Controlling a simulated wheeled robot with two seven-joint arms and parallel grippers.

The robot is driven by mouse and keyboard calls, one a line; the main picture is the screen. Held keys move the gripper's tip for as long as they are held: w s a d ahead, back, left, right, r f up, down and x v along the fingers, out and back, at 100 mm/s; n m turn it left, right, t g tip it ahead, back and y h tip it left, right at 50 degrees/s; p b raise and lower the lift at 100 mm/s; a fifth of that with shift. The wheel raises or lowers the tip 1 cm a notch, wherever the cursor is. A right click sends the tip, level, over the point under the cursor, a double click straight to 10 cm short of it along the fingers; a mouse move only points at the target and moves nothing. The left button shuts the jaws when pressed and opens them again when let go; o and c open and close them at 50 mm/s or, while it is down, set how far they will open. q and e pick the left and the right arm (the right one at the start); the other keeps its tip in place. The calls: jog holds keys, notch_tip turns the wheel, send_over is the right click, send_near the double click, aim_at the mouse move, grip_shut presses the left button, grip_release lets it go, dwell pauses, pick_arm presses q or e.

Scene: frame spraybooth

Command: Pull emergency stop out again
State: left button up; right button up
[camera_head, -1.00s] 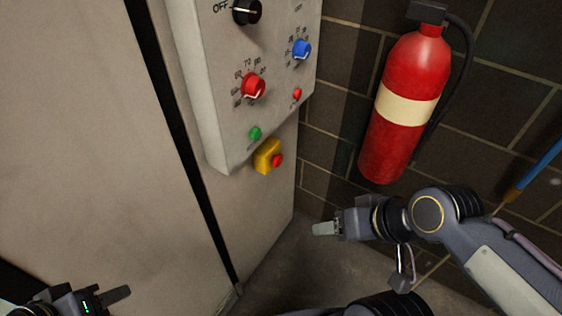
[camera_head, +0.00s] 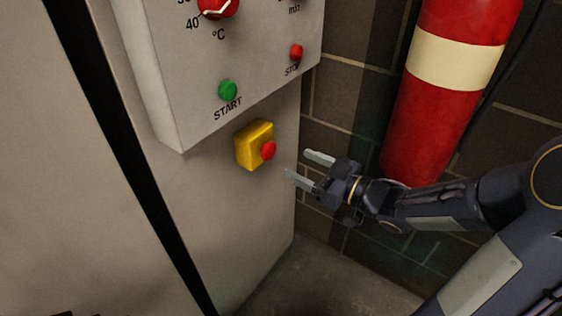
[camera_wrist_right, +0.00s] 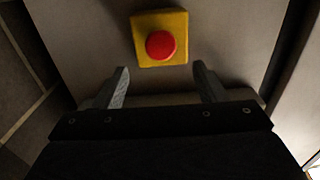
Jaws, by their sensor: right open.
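The emergency stop is a red button (camera_head: 268,150) on a yellow box (camera_head: 249,146), mounted on the cabinet side below the control panel. In the right wrist view the red button (camera_wrist_right: 160,45) shows face-on, on its yellow box (camera_wrist_right: 138,39), beyond the fingertips and between their lines. My right gripper (camera_head: 304,164) is open and empty, a short way to the right of the button, with its fingers pointing at it. Its two fingers also show in the right wrist view (camera_wrist_right: 160,76), apart from the button. My left gripper is not visible; only a dark sliver shows at the bottom left edge.
The grey control panel (camera_head: 172,85) with a green START button (camera_head: 228,90) and a small red STOP button (camera_head: 296,51) hangs just above. Free space lies below the yellow box.

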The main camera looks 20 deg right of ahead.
aim_at(271, 150)
jog(key=b+x, duration=0.1)
jog(key=x, duration=0.6)
jog(key=shift+w+a+r, duration=0.15)
jog(key=shift+a, duration=0.05)
